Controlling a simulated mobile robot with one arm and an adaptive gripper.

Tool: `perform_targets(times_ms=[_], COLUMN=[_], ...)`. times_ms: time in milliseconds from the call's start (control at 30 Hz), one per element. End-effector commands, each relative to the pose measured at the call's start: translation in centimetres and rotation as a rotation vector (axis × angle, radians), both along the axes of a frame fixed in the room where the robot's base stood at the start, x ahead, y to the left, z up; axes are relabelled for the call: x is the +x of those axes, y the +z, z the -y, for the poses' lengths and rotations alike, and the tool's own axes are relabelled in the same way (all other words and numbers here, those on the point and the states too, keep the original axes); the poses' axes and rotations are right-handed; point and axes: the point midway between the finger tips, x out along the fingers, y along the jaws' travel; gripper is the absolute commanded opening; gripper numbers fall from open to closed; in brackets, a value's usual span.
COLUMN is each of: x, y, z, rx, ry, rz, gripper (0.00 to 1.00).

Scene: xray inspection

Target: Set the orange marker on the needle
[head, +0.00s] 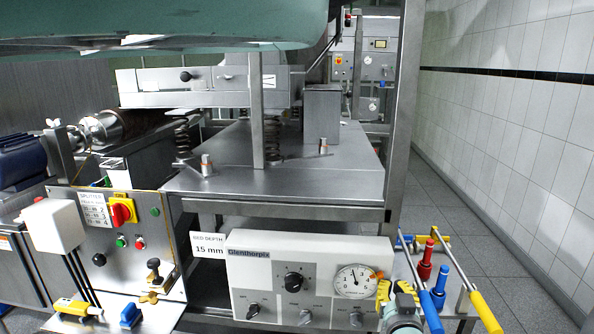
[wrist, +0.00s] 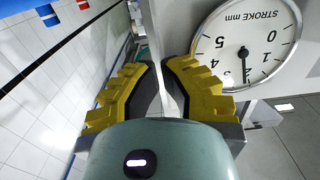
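A round white stroke dial (head: 352,288) sits at the right of the grey Glenthorpix panel; it also shows upside down in the wrist view (wrist: 222,40). Its dark needle (wrist: 243,66) points between the 2 and 3 marks. A small orange piece, seemingly the orange marker (head: 376,274), shows at the dial's right rim in the head view. In the wrist view I cannot make it out; my right finger covers that rim. My gripper (wrist: 158,64), with yellow ridged fingers, is just right of the dial, its fingertips slightly apart with no held object visible.
Blue and yellow handled tools (head: 486,311) and a red cylinder (head: 425,261) stand close to the right of my gripper. Three knobs (head: 293,283) are on the panel left of the dial. A steel machine table (head: 290,180) lies behind; open floor (head: 460,210) is at right.

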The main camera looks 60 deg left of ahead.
Motion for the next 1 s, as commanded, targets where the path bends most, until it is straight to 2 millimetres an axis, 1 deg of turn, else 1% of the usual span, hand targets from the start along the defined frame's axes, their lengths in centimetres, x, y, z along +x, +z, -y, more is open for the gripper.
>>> perform_targets(times_ms=[467, 1000], x=[0.0, -0.6], y=[0.1, 1.5], z=[-0.2, -0.7], rx=[0.0, 0.001], ry=[0.001, 0.003], rz=[0.0, 0.0], gripper=[0.0, 0.0])
